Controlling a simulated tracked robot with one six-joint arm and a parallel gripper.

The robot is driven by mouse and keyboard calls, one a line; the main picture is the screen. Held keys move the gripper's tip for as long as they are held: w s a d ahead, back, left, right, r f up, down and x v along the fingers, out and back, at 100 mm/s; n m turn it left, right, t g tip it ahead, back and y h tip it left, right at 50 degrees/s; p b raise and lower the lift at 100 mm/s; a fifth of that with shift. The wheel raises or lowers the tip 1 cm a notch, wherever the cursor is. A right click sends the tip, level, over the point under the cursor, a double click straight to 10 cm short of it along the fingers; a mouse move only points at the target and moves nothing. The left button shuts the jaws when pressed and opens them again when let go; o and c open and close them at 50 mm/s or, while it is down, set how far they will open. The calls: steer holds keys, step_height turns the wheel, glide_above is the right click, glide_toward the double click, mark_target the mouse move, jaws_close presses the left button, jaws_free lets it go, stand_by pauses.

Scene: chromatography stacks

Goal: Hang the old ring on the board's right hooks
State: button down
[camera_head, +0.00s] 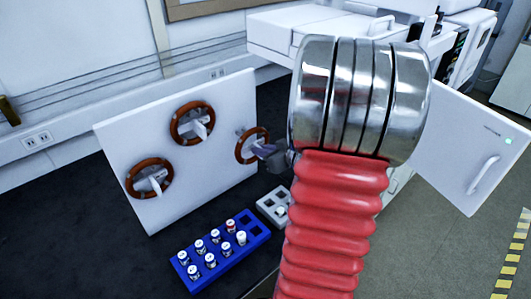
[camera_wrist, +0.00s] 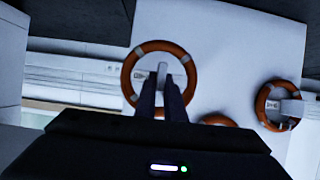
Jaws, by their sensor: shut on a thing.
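A white board (camera_head: 120,150) stands tilted on the dark bench. My gripper (camera_head: 268,150) is shut on an orange-brown ring (camera_head: 252,145) near the board's right edge. In the wrist view, this ring (camera_wrist: 128,72) has pale bands, and the dark fingers (camera_wrist: 160,82) cross its lower rim. A pale hook (camera_wrist: 163,70) shows through its opening; I cannot tell whether the ring rests on it. Two similar rings hang on the board, an upper one (camera_head: 176,133) and a lower left one (camera_head: 130,188), each around pale hooks. Ring labels are too small to read.
A blue rack (camera_head: 222,262) with several vials stands in front of the board. A small grey rack (camera_head: 268,207) stands to its right, near my arm. White instruments (camera_head: 272,30) stand behind at the right. Dark bench at the left is clear.

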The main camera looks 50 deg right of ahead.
mark_target(254, 143)
steer(key=shift+w+d, duration=0.15)
steer(key=shift+w, duration=1.15)
steer(key=shift+w+d, duration=0.15)
steer(key=shift+w, duration=1.15)
steer(key=shift+f, duration=0.75)
steer(key=c, duration=1.8)
jaws_free()
steer(key=shift+o, duration=0.2)
steer(key=shift+s, duration=0.1)
steer(key=s+a, duration=0.1)
steer(key=s, duration=0.8)
steer(key=shift+s, duration=0.4)
steer(key=shift+a, duration=0.1)
